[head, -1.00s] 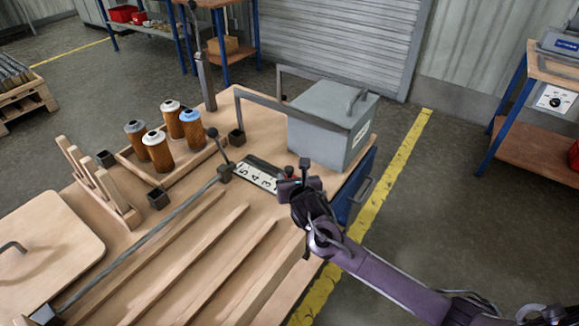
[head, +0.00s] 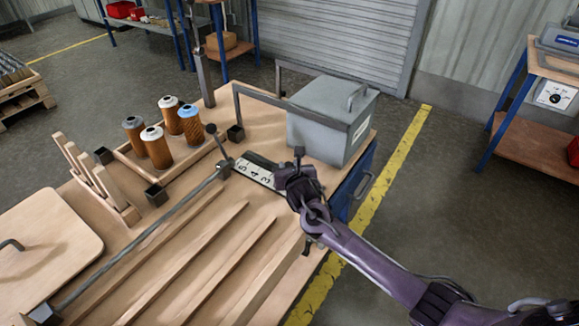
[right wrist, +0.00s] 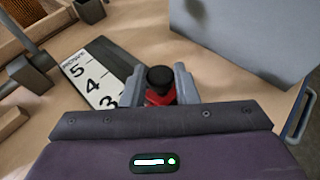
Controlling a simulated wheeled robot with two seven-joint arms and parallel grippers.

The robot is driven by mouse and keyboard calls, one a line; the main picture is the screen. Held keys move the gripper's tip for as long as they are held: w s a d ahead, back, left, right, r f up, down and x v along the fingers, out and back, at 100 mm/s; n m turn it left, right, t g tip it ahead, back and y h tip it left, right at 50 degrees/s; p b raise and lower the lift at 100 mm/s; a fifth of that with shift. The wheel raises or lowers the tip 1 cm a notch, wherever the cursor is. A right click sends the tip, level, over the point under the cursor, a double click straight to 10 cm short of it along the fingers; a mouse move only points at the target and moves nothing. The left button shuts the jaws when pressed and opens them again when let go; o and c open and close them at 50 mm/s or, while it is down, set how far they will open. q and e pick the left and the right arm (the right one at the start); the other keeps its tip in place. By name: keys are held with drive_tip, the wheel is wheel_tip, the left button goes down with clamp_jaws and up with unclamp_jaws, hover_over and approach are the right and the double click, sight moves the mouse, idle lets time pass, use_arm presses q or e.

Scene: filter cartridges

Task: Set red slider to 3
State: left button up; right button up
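The red slider (right wrist: 159,97) has a black knob on top and stands at the slot beside the white number scale (right wrist: 90,82). In the right wrist view the digits 5, 4 and 3 show. The slider is past the 3, at the lower-number end; the digit beside it is hidden. My right gripper (right wrist: 160,88) has one finger on each side of the slider, apparently open around it; firm contact does not show. In the head view my right gripper (head: 290,178) covers the slider and the scale's near end. My left gripper is not in view.
A grey box (head: 325,125) with a handle stands close behind the scale. A long metal bar with a dark lever (head: 222,158) is left of it. Several filter cartridges (head: 157,146) stand in a wooden tray. Wooden rails (head: 200,240) lie in front.

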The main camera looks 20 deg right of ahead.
sight(277, 161)
clamp_jaws()
drive_tip(key=shift+w+a+f+b, duration=0.1)
drive_tip(key=shift+w+a+b, duration=0.1)
drive_tip(key=shift+w+a, duration=0.6)
drive_tip(key=shift+w+a+f+b, duration=0.15)
drive_tip(key=shift+w+a, duration=0.45)
drive_tip(key=shift+w, duration=0.4)
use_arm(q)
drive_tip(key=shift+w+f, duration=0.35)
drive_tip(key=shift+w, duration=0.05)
use_arm(e)
drive_tip(key=shift+r, duration=0.15)
drive_tip(key=shift+s, duration=0.1)
drive_tip(key=o, duration=0.9)
unclamp_jaws()
drive_tip(key=shift+c, duration=0.2)
drive_tip(key=shift+p+v, duration=0.35)
drive_tip(key=shift+v, duration=3.5)
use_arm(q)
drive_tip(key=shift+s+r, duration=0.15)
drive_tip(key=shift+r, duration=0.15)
